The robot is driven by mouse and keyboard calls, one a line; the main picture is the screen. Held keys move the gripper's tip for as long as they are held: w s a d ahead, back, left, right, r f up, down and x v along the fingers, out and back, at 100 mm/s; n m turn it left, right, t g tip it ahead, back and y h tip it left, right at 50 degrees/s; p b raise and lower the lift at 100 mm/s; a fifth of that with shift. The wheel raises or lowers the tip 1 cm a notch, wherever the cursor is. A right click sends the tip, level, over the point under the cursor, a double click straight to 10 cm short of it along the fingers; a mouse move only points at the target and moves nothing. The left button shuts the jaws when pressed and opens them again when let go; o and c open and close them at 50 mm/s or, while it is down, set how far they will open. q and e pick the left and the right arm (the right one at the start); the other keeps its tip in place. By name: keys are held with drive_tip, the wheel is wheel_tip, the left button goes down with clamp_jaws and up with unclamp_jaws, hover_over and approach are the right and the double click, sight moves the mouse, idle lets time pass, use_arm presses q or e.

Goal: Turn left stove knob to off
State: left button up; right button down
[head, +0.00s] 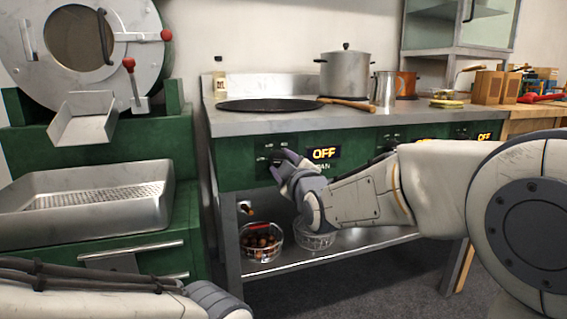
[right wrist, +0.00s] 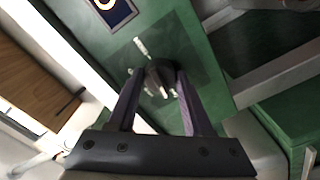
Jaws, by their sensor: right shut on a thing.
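The left stove knob (right wrist: 160,77) is a dark round knob on the green stove front (head: 232,174). My right gripper (head: 283,160) is at this knob, left of the lit display. In the right wrist view, my right gripper's two purple-grey fingers (right wrist: 156,82) are closed around the knob's sides. In the head view the gripper mostly hides the knob. The left display (head: 325,153) reads OFF in yellow, with a label ending in "AN" below it. My left arm shows at the bottom left of the head view, its gripper out of frame.
A flat dark pan (head: 268,105) and a lidded pot (head: 346,75) stand on the stove top. A basket of chestnuts (head: 261,243) and an empty wire basket (head: 315,236) sit on the shelf below. A metal tray (head: 88,207) is at left. Another display (head: 484,137) at right reads OFF.

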drive_tip(key=shift+n, duration=0.8)
drive_tip(key=shift+c, duration=1.6)
unclamp_jaws()
drive_tip(key=p+v, duration=0.3)
drive_tip(key=v, duration=0.7)
drive_tip(key=shift+s, duration=0.25)
drive_tip(key=shift+d, duration=0.1)
